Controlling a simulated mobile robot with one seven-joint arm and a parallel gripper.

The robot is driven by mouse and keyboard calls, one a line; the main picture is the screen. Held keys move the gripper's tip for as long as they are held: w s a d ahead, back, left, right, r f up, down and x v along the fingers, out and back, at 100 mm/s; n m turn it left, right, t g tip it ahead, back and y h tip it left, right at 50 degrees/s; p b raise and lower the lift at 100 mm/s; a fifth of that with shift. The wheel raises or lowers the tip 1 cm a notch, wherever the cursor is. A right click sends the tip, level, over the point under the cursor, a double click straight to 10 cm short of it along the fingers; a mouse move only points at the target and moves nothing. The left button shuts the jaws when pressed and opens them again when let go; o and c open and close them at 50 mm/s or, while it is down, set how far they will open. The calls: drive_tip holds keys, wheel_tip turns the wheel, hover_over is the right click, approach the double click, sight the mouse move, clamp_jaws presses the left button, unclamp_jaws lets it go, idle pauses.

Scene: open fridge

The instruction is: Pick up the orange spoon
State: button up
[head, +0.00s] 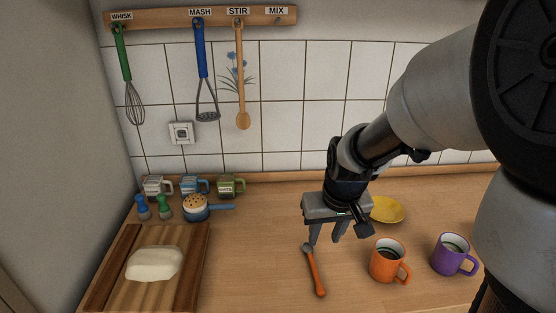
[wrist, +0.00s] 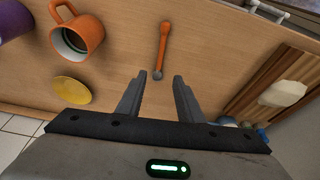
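The orange spoon (head: 316,272) lies flat on the wooden counter, its grey end toward the back and its orange handle toward the front. In the wrist view the spoon (wrist: 163,45) lies beyond the fingertips, with its grey end nearest them. My gripper (head: 325,240) is above the counter, just behind and near the grey end of the spoon. In the wrist view my gripper (wrist: 161,76) has its two fingers apart with nothing between them.
An orange mug (head: 385,262) and a purple mug (head: 448,255) stand right of the spoon. A yellow plate (head: 387,210) lies behind the orange mug. A wooden board (head: 192,262) with a pale lump (head: 154,263) is at left. The counter between board and spoon is clear.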

sight(314, 265)
drive_tip(key=b+x, duration=0.1)
drive_tip(key=x, duration=1.5)
drive_tip(key=shift+w+b, duration=0.1)
drive_tip(key=shift+b, duration=0.25)
drive_tip(key=shift+f, duration=0.15)
clamp_jaws()
